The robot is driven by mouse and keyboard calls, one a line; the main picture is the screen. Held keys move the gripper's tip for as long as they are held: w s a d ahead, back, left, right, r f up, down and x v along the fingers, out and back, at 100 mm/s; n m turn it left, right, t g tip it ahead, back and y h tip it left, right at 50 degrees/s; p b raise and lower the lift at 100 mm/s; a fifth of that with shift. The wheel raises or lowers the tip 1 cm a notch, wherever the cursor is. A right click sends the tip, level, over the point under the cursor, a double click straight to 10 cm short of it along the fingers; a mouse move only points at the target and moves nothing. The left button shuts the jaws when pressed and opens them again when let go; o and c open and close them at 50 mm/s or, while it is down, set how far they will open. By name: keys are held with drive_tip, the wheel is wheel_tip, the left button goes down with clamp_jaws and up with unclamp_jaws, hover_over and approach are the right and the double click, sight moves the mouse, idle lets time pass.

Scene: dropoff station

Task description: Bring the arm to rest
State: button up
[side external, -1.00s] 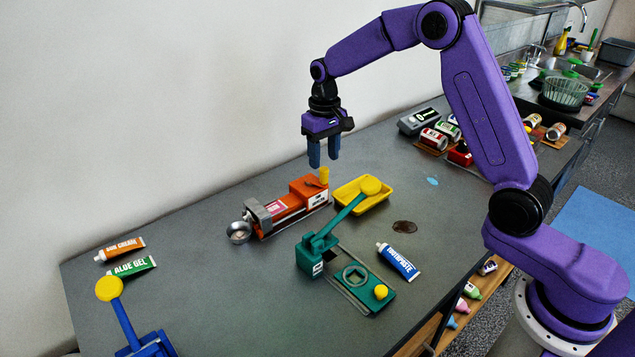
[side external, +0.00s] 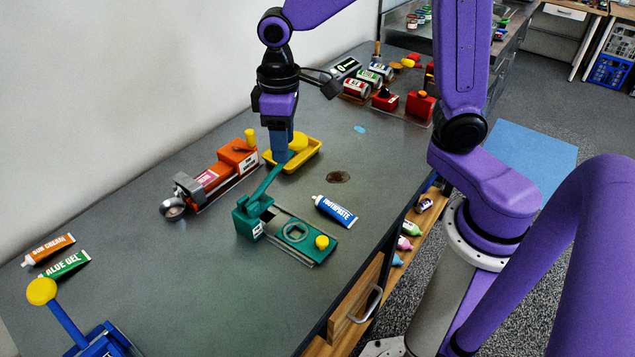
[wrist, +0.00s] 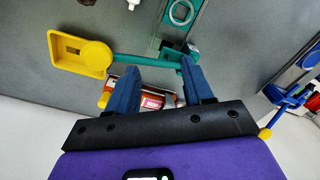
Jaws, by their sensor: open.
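My gripper (side external: 280,148) hangs fingers-down over the table, open and empty. In the side view its blue fingers overlap the yellow knob (side external: 299,142) of the green press lever and the yellow tray (side external: 305,157). I cannot judge the exact gap there. In the wrist view, the fingers of my gripper (wrist: 158,78) are spread apart. The orange machine (wrist: 150,101) shows below and between them, and the green lever (wrist: 145,58) crosses just beyond the tips. The lever's yellow knob (wrist: 95,57) lies left of the fingers, over the tray.
The orange machine (side external: 217,175) and green press (side external: 292,238) stand near my gripper. A toothpaste tube (side external: 335,211), two tubes at left (side external: 63,265), and a blue lever device (side external: 100,343) lie around. Cans (side external: 367,79) and red boxes (side external: 400,104) stand behind. The front middle of the table is clear.

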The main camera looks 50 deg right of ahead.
drive_tip(key=s+d+n, duration=0.3)
drive_tip(key=s, duration=0.7)
drive_tip(key=s+d+n, duration=0.3)
drive_tip(key=s, duration=0.8)
drive_tip(key=shift+f, duration=0.15)
